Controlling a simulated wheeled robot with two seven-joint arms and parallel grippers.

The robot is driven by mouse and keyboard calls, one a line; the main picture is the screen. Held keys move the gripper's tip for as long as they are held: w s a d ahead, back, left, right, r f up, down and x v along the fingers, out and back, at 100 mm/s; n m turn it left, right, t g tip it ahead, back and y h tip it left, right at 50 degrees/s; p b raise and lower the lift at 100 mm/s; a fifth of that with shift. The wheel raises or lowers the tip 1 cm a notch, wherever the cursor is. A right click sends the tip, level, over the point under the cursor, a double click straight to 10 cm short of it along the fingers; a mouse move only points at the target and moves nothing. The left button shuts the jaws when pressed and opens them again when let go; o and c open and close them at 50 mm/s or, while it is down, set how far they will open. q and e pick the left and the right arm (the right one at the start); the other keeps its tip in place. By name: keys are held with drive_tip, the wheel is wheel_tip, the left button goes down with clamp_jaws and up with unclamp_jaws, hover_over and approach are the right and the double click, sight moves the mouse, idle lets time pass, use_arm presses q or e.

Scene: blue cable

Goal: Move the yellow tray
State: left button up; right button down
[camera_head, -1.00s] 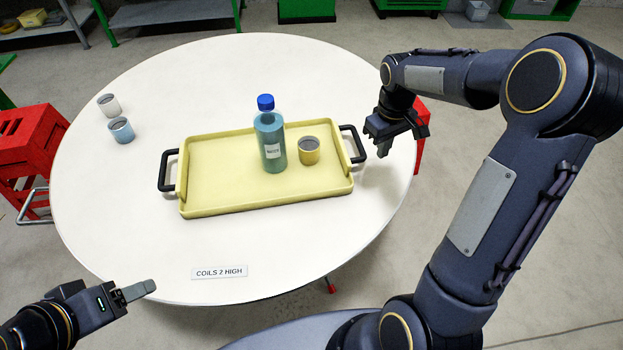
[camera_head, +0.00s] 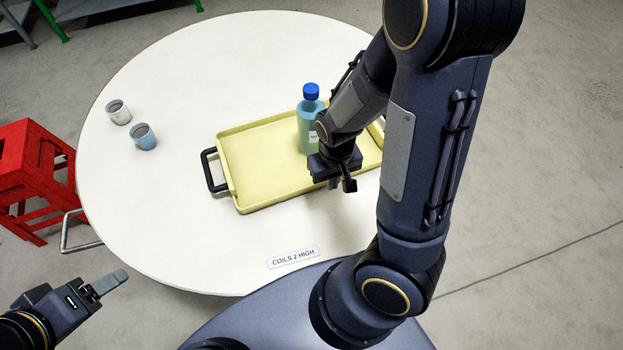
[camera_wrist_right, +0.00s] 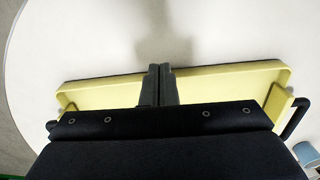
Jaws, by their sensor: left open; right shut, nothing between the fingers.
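The yellow tray (camera_head: 262,150) lies flat on the round white table. Its left black handle (camera_head: 211,170) shows in the head view; its right handle is hidden behind my right arm. A blue bottle (camera_head: 310,125) stands upright on the tray, partly covered by that arm. My right gripper (camera_head: 343,185) is shut and empty, over the tray's near edge. In the right wrist view its closed fingers (camera_wrist_right: 160,82) overlap the rim of the tray (camera_wrist_right: 225,75); contact cannot be told. My left gripper (camera_head: 108,283) is open and empty at the lower left, away from the tray.
A grey cup (camera_head: 118,112) and a blue cup (camera_head: 144,136) stand on the table's left side. A sign (camera_head: 293,257) reading "COILS 2 HIGH" lies near the front edge. A red stool (camera_head: 35,180) stands left of the table. The white table (camera_head: 180,220) is clear left of the sign.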

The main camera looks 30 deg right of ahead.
sight(325, 192)
wheel_tip(325, 192, down, 10)
drive_tip(key=shift+d+f+b, duration=0.1)
drive_tip(key=shift+b, duration=1)
drive_tip(key=w, duration=0.1)
drive_tip(key=w+p, duration=0.1)
drive_tip(key=w, duration=0.1)
drive_tip(key=shift+w+d+r, duration=0.2)
drive_tip(key=shift+d+r, duration=0.05)
drive_tip(key=shift+r, duration=0.05)
use_arm(q)
drive_tip(key=shift+d+f, duration=0.1)
drive_tip(key=shift+f, duration=0.45)
use_arm(e)
drive_tip(key=shift+w, duration=0.3)
drive_tip(key=shift+w+d, duration=0.1)
drive_tip(key=w, duration=0.2)
drive_tip(key=w+b, duration=0.1)
drive_tip(key=w, duration=0.1)
drive_tip(key=w+d, duration=0.1)
drive_tip(key=w, duration=0.1)
drive_tip(key=shift+w+f, duration=0.1)
drive_tip(key=shift+w+d+b, duration=0.2)
drive_tip(key=shift+w+b, duration=0.15)
drive_tip(key=shift+w, duration=0.7)
drive_tip(key=shift+s, duration=0.2)
use_arm(q)
drive_tip(key=shift+w+d+f, duration=0.1)
drive_tip(key=shift+w+f, duration=0.55)
drive_tip(key=shift+f, duration=0.3)
